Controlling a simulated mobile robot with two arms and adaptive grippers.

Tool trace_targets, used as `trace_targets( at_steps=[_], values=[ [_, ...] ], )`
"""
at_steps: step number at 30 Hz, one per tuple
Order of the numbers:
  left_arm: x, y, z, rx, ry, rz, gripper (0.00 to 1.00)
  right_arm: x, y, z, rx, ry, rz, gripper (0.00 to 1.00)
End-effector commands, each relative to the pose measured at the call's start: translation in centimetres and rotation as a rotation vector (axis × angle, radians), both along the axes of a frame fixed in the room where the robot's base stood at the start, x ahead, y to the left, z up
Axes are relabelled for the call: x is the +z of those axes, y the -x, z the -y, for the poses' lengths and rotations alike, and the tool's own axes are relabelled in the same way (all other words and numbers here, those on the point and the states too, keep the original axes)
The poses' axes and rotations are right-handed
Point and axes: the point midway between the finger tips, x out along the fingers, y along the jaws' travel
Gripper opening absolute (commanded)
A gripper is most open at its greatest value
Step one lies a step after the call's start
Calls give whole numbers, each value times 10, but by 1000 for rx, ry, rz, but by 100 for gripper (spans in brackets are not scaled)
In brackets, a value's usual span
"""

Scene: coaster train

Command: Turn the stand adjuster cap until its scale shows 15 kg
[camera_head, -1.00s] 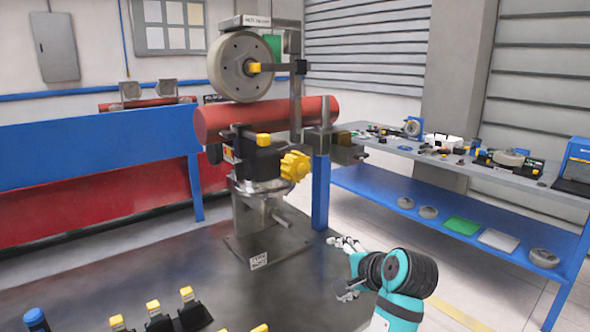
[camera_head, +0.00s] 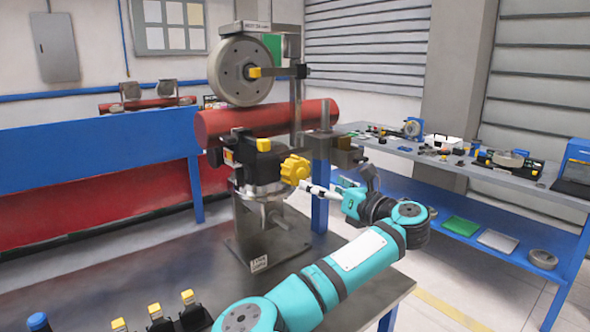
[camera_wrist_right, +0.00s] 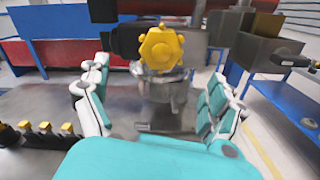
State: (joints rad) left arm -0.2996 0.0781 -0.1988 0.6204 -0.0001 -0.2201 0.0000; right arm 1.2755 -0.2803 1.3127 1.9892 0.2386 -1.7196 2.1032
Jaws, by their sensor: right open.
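The stand adjuster cap is a yellow lobed knob (camera_head: 294,170) on the right side of the stand (camera_head: 262,215), below the red tube. In the right wrist view the yellow knob (camera_wrist_right: 161,48) faces me, beyond and above the gap between my fingers. My right gripper (camera_head: 306,188) is just to the lower right of the knob in the head view. It is open in the right wrist view (camera_wrist_right: 155,92), with a finger on each side and nothing held. I cannot make out any scale reading. My left gripper is not in view.
A red tube (camera_head: 265,122) and a grey wheel (camera_head: 240,69) are above the knob. A vise-like block (camera_head: 340,155) stands close on its right. Several yellow-topped black pieces (camera_head: 156,315) are at the table's front left. Bare tabletop (camera_head: 150,255) lies left of the stand.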

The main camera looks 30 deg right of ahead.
Motion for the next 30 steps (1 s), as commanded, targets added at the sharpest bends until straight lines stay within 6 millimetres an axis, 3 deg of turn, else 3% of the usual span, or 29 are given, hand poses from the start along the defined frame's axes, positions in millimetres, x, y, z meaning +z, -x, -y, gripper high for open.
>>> trace_targets(
  at_steps=[9, 15, 21, 29, 30],
  values=[
    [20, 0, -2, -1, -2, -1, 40, 3, -69, -6, 3, 1, -1, 93],
    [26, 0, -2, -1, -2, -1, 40, 2, -99, -7, 1, 2, -1, 93],
    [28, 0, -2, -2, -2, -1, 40, 0, -111, -9, -1, 3, -1, 93],
    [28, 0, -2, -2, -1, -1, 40, 0, -112, -8, -2, 3, 0, 93],
    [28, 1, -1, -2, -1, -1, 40, 0, -112, -8, -2, 3, 0, 88]
  ],
)
